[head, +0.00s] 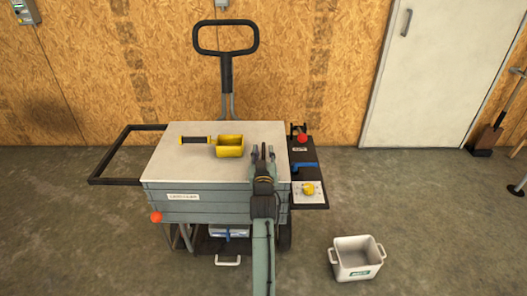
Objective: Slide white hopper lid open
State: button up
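The white hopper lid (205,165) is a flat white panel on top of the grey-green hopper box (215,207), and it covers the box's top. A yellow scoop (229,146) with a dark handle lies on the lid. My gripper (263,154) is over the lid's right part, to the right of the scoop. Its fingers look spread apart with nothing between them. I cannot tell whether they touch the lid. My arm hides part of the box's front right and the lid's front edge there.
A dark open frame (91,180) juts out left of the hopper. A black push handle (226,53) rises behind. A side panel with a red knob (303,138) and yellow knob (308,189) is at right. A white bin (354,262) stands on the floor, front right.

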jog(key=shift+w, duration=0.2)
grip_shut()
dwell(0.3)
dwell(0.5)
